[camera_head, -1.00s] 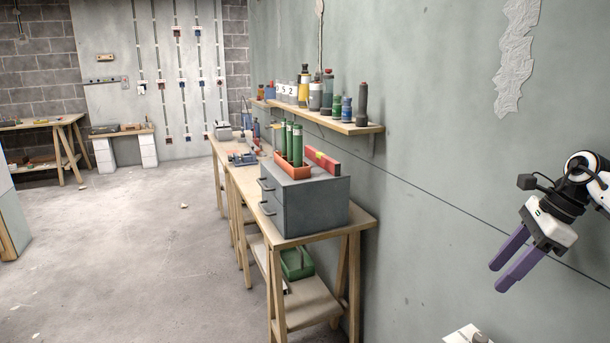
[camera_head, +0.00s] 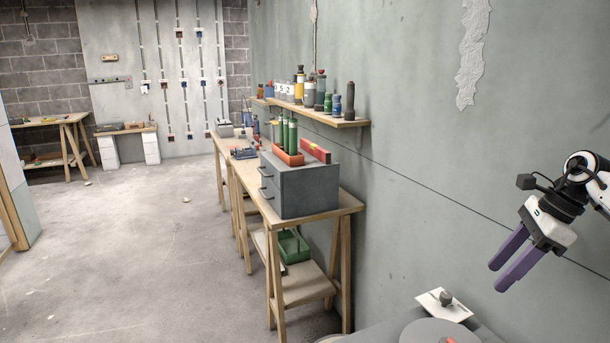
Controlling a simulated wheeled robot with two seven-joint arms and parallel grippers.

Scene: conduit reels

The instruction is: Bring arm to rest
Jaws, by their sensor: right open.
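My right gripper (camera_head: 509,264) is at the right side of the head view. Its two purple fingers point down and to the left, stand apart and hold nothing. It hangs in free air in front of the green-grey wall, right of the wooden bench (camera_head: 349,203). My left gripper is not in view.
The bench carries a grey drawer box (camera_head: 309,192) with an orange tray of green tubes on top. A wall shelf (camera_head: 345,123) holds several bottles. A grey round surface (camera_head: 437,332) and a white card (camera_head: 447,305) show at the bottom right. Open floor lies left.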

